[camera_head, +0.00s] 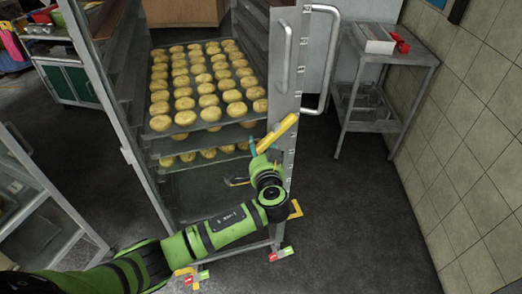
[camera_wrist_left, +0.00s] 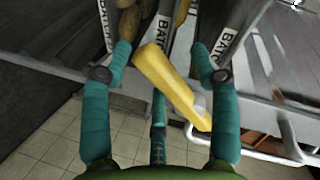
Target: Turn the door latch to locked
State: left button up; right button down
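The door latch (camera_head: 278,132) is a yellow bar on the front edge of the rack's metal frame, tilted up to the right in the head view. In the left wrist view the yellow latch (camera_wrist_left: 168,80) runs diagonally between my fingers. My left gripper (camera_head: 261,152) is at the lower left end of the latch. In the left wrist view its teal fingers (camera_wrist_left: 161,52) are spread on either side of the latch, with visible gaps; I see no firm grip. Part of the latch's mount is hidden behind the gripper. My right gripper is not in view.
The rack (camera_head: 165,189) holds trays of round pale buns (camera_head: 208,87). A vertical metal handle (camera_head: 286,58) is above the latch. A metal side table (camera_head: 388,75) stands at the right by the tiled wall (camera_head: 470,150). The dark floor between is clear.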

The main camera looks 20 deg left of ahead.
pick_arm(q)
jog(key=shift+s, duration=0.1)
jog(key=v, duration=1.2)
jog(key=shift+c, duration=0.4)
